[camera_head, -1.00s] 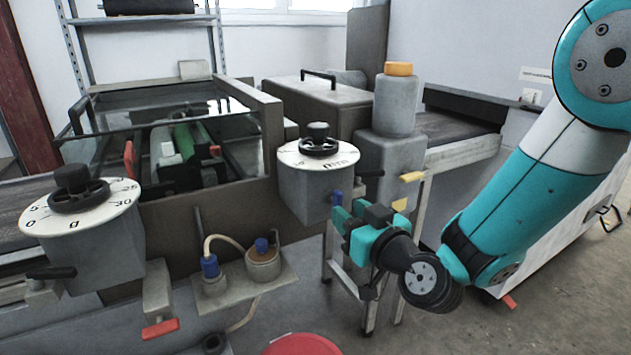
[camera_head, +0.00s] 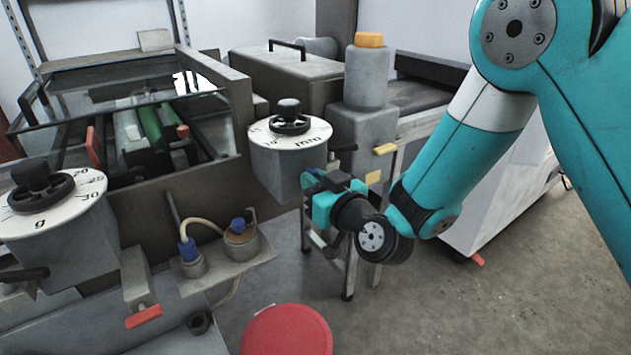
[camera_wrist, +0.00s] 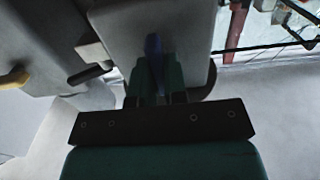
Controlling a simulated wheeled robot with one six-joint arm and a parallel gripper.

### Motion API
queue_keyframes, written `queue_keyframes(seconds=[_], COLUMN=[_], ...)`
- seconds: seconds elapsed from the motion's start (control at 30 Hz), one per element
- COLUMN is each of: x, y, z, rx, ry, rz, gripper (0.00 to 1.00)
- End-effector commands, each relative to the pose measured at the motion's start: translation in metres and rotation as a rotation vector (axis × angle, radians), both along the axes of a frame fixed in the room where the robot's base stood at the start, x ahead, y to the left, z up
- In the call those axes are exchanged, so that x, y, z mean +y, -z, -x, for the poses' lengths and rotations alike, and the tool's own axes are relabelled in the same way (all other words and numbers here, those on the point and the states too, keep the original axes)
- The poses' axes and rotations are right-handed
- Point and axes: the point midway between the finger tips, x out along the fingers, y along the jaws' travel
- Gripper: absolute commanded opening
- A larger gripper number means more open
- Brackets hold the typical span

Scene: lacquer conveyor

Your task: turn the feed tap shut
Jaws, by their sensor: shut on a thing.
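My gripper (camera_head: 310,182) is shut on a blue lever (camera_wrist: 154,48) at the lower part of a grey housing with a "mm" dial (camera_head: 289,132). In the wrist view the blue lever lies between the teal fingers, in front of the grey housing face (camera_wrist: 140,25); its lower part is hidden by them. In the head view my gripper covers most of the lever. No label shows which lever is the feed tap. Other levers stand apart from my gripper: a yellow one (camera_head: 385,149) on the bottle's grey block, and a red one (camera_head: 143,316) below the left dial.
A black handle (camera_wrist: 90,74) sticks out beside the housing, close to my gripper. A grey bottle with an orange cap (camera_head: 366,78) stands behind. A left dial housing (camera_head: 60,236), a bracket with blue-capped fittings (camera_head: 222,270) and a red round lid (camera_head: 287,332) are to the left and below.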

Motion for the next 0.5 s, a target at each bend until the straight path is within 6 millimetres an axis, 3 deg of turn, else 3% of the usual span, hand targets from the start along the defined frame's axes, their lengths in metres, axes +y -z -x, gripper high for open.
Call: queue_keyframes(seconds=[0.5], x=[-0.0025], y=[0.0007], z=[-0.0007], rx=[0.137], ry=[0.002], rz=[-0.201], gripper=[0.0])
